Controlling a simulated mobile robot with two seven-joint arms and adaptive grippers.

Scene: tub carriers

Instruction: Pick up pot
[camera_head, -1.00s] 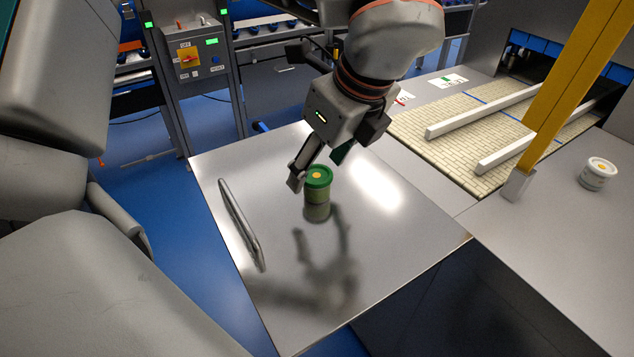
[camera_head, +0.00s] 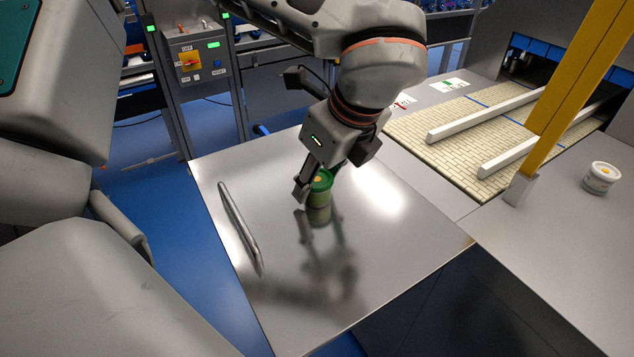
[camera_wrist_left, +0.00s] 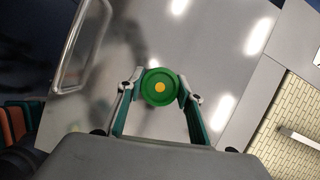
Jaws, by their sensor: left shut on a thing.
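The pot is a small green tub (camera_head: 320,191) with a green lid and an orange dot. It stands upright on the steel table (camera_head: 290,300). My left gripper (camera_head: 318,184) has come down around it from above, with its fingers at the pot's sides near the lid. In the left wrist view the lid (camera_wrist_left: 159,87) sits between the two fingertips of the left gripper (camera_wrist_left: 161,90), which is shut on it. The far finger is mostly hidden in the head view. My right gripper is not in view.
A metal handle bar (camera_head: 240,228) stands on the table's left side. A white tub (camera_head: 600,177) sits on the right-hand table. A yellow post (camera_head: 575,90) rises beside the tiled conveyor (camera_head: 440,130) with its white rails. The front of the steel table is clear.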

